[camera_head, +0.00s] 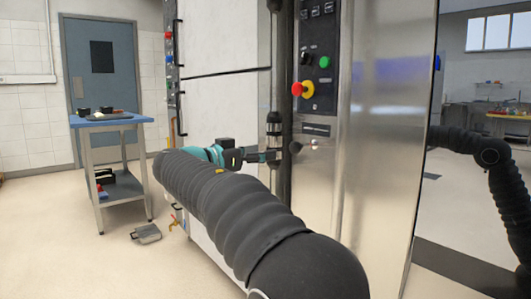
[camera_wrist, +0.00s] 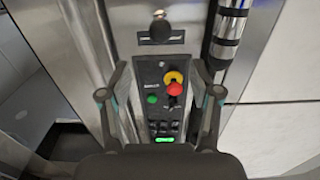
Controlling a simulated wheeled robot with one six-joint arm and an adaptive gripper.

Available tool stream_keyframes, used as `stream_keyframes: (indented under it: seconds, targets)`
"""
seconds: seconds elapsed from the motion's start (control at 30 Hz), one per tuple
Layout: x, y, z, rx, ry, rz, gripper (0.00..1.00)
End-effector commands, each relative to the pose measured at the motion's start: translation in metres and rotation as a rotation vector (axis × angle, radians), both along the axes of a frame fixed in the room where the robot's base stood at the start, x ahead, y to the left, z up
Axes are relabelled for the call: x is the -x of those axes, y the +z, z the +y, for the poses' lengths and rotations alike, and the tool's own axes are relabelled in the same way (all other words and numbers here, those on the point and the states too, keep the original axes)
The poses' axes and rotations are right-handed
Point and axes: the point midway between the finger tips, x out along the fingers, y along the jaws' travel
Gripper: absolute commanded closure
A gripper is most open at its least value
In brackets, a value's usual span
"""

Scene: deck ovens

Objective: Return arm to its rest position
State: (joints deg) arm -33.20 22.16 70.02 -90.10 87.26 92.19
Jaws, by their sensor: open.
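My gripper (camera_head: 270,155) is at the end of my black-sleeved arm, in front of the steel oven front in the head view. Its fingers are spread, with nothing between them, in the wrist view (camera_wrist: 160,72). A control panel (camera_head: 318,85) is on the steel face, above and right of my gripper in the head view. The panel (camera_wrist: 149,98) lies beyond and between the fingers in the wrist view. A black knob (camera_head: 295,147) is close to the fingertips; it also shows at the top of the wrist view (camera_wrist: 160,30). Contact cannot be told.
The panel has a red button (camera_head: 297,89) on a yellow surround and a green button (camera_head: 324,62). A dark vertical bar (camera_head: 273,125) runs close by. A blue-topped cart (camera_head: 137,119) stands left, with a grey object (camera_head: 146,234) on the floor. Open floor lies at left.

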Motion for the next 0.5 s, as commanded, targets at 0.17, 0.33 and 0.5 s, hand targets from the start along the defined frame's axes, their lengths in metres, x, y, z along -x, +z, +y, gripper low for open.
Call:
stream_keyframes:
  seconds: [0.17,0.33,0.5]
  targets:
    - [0.0,0.0,0.0,0.0,0.0,0.0,0.37]
    - [0.0,0.0,0.0,0.02,0.001,0.028,0.37]
    - [-0.008,-0.013,0.006,0.1,0.052,0.211,0.37]
